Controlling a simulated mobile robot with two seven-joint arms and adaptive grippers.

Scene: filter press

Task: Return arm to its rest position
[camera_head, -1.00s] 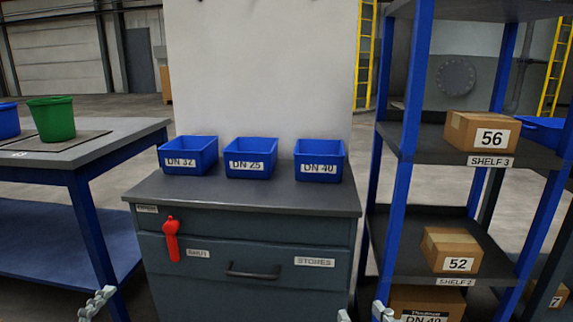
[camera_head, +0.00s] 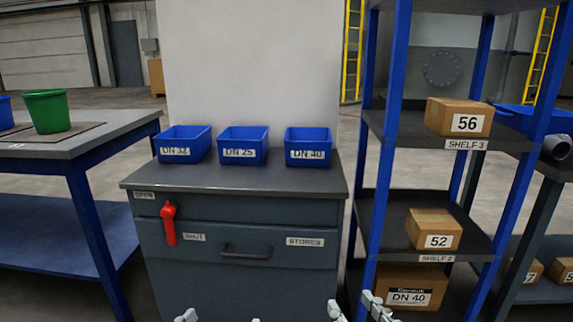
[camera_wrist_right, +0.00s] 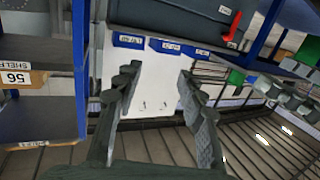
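My right gripper (camera_head: 355,308) shows at the bottom edge of the head view, in front of the shelf rack's lower left side. Its two fingers also show in the right wrist view (camera_wrist_right: 158,76), spread apart with nothing between them. My left gripper (camera_head: 221,318) barely shows at the bottom edge, with two tips apart in front of the cabinet; the rest of it is out of frame. I see nothing held at its tips. The right wrist view is turned over, with the cabinet at its top.
A dark cabinet (camera_head: 240,291) carries three blue bins (camera_head: 243,145) and a red handle (camera_head: 169,224) hanging down. The shelf rack (camera_head: 386,130) at right holds numbered boxes (camera_head: 434,228). A table (camera_head: 100,141) with a green bucket (camera_head: 47,111) stands left. Floor shows between table and cabinet.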

